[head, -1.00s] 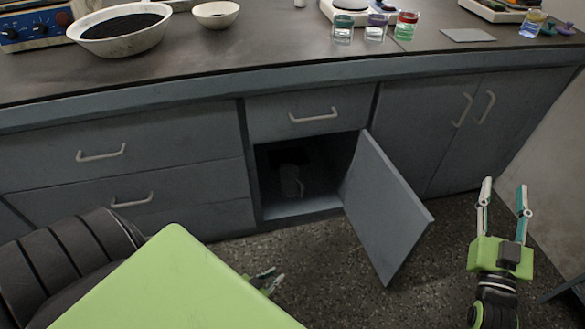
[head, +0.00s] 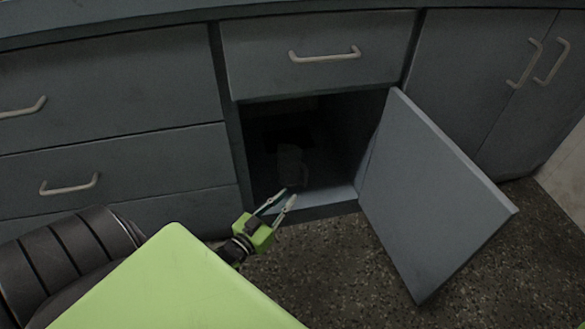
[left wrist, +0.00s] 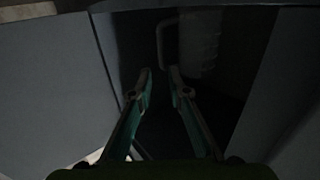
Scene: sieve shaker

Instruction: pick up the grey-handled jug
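The jug (head: 290,165) stands upright inside the open cupboard compartment, dim and pale in the shadow. In the left wrist view the jug's ribbed translucent body (left wrist: 200,45) shows at the top, with its grey handle (left wrist: 161,45) on its left side. My left gripper (head: 284,197) is at the front edge of the compartment, in front of and below the jug. In the left wrist view its two fingers (left wrist: 159,71) are parted with nothing between them, pointing toward the handle and apart from it.
The cupboard door (head: 435,190) stands swung open on the right of the compartment. A closed drawer (head: 320,55) is above it and closed drawers (head: 110,165) are on the left. The speckled floor (head: 350,280) in front is clear.

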